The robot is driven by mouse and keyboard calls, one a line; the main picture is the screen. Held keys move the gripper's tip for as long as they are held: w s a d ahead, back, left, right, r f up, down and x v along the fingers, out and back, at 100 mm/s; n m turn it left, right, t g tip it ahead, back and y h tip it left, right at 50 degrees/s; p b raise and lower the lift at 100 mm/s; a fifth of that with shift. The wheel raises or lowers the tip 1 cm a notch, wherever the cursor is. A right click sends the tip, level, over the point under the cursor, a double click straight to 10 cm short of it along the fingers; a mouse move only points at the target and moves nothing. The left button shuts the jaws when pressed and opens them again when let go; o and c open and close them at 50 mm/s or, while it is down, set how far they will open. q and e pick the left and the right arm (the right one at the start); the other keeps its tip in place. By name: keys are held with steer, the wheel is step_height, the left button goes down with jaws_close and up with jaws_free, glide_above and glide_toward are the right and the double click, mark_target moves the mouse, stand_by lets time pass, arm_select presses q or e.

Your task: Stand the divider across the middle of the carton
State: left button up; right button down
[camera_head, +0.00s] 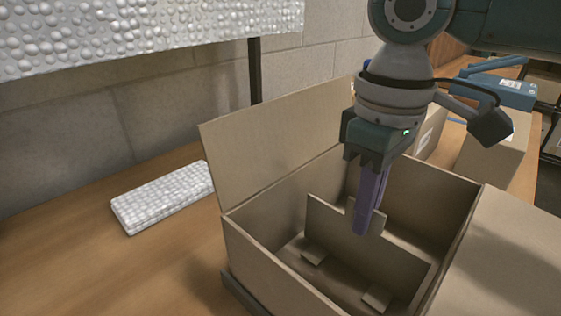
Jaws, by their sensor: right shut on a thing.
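The divider (333,222) is a brown cardboard panel with a raised tab at its top and small feet along its lower edge. It is upright inside the open carton (262,262), with its top edge below the carton rim. My right gripper (363,226) points down into the carton, its purple fingers shut on the divider's tab. The fingers hide part of the panel. I cannot tell whether its feet touch the carton floor. My left gripper is not in view.
A carton flap (270,150) stands up at the back left, and another flap (510,255) spreads out to the right. A bubble-wrapped pad (163,197) lies on the wooden table (110,270) at left. Closed boxes (492,150) stand at the back right.

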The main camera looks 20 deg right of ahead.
steer(key=shift+f, duration=0.1)
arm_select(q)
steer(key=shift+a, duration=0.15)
arm_select(e)
steer(key=c, duration=1)
jaws_free()
steer(key=shift+c, duration=0.2)
arm_select(q)
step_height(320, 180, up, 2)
steer(key=shift+p, duration=1)
arm_select(e)
step_height(320, 180, up, 12)
